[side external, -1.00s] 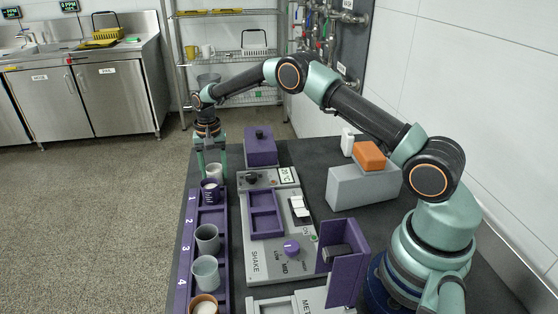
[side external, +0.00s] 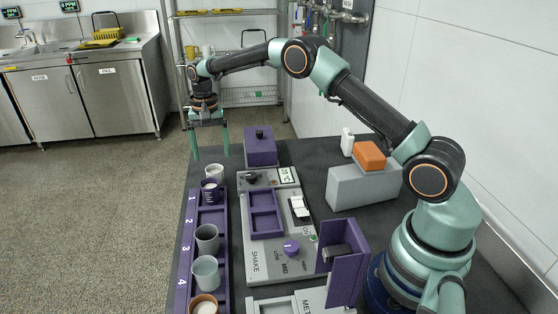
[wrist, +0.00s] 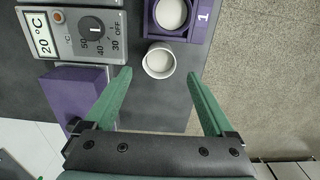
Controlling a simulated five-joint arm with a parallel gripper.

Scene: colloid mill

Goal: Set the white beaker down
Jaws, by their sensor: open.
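The white beaker (side external: 214,171) stands upright on the dark bench just past the far end of the purple rack (side external: 224,243). In the wrist view the white beaker (wrist: 158,64) shows from above, apart from the rack's slot 1 and just beyond my fingertips. My gripper (side external: 211,155) is open and empty, above and behind the beaker, with its green fingers pointing down. In the wrist view my gripper (wrist: 160,74) has its fingers spread wide, and neither touches the beaker.
The rack holds several cups, one of them in slot 1 (side external: 210,192). Right of it are a temperature dial unit (side external: 268,179), a purple block (side external: 260,147) and a shaker panel (side external: 270,262). A grey block with an orange one (side external: 369,155) stands further right.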

